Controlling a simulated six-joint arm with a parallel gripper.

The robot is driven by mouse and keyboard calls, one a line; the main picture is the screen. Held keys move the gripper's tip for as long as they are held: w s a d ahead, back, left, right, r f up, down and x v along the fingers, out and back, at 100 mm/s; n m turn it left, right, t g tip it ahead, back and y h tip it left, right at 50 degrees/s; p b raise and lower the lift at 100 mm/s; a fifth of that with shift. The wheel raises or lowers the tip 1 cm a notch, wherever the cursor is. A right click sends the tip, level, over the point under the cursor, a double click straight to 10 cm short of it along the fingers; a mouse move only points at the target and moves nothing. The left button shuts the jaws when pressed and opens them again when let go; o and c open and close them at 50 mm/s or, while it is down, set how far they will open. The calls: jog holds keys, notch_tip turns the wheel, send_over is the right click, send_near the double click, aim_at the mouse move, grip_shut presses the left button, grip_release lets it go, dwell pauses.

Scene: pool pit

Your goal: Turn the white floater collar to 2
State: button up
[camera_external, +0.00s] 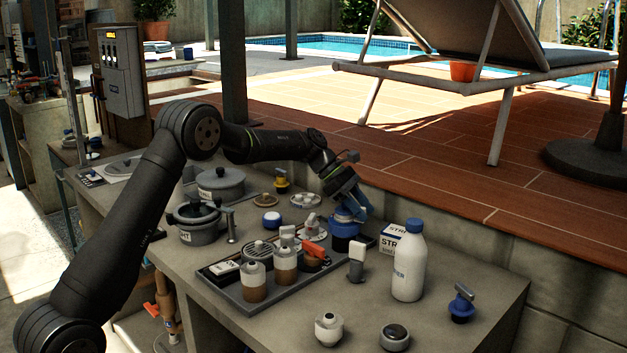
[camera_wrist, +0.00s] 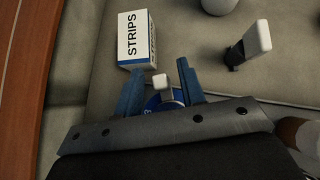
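My gripper (camera_external: 350,207) points down over a round blue piece (camera_external: 345,236) at the far right end of the grey tray (camera_external: 243,305). In the wrist view my gripper (camera_wrist: 161,80) has its two blue fingers apart. A small white knob (camera_wrist: 160,82) stands between them, with clear gaps at both sides. The blue piece (camera_wrist: 152,105) shows below it, partly hidden by my gripper, with white marks too small to read. A white, stepped round piece (camera_external: 329,329) stands near the table's front edge. I cannot tell which piece carries the white floater collar, nor its setting.
A STRIPS box (camera_external: 392,238) stands just right of my gripper, behind a white bottle (camera_external: 409,262). A white-topped upright piece (camera_external: 356,258) stands in front. Two brown-and-white bottles (camera_external: 285,262) stand in the tray. A dark round cap (camera_external: 394,337) and a blue valve (camera_external: 461,304) are right.

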jog(key=shift+s+d+f, duration=0.1)
jog(key=shift+d+f, duration=0.05)
jog(key=shift+f, duration=0.05)
grip_shut()
dwell(0.3)
jog(key=shift+s+a+m+g+y, duration=0.5)
jog(key=shift+m+g+y, duration=0.35)
jog(key=shift+m, duration=0.7)
jog(key=shift+s+a+m+g+y, duration=0.45)
jog(key=shift+m+g+y, duration=0.4)
jog(key=shift+m, duration=0.75)
jog(key=shift+s+a+m+g+y, duration=0.35)
jog(key=shift+a+m+g+y, duration=0.5)
jog(key=shift+m, duration=0.7)
jog(key=shift+d+y, duration=0.25)
jog(key=shift+d, duration=0.05)
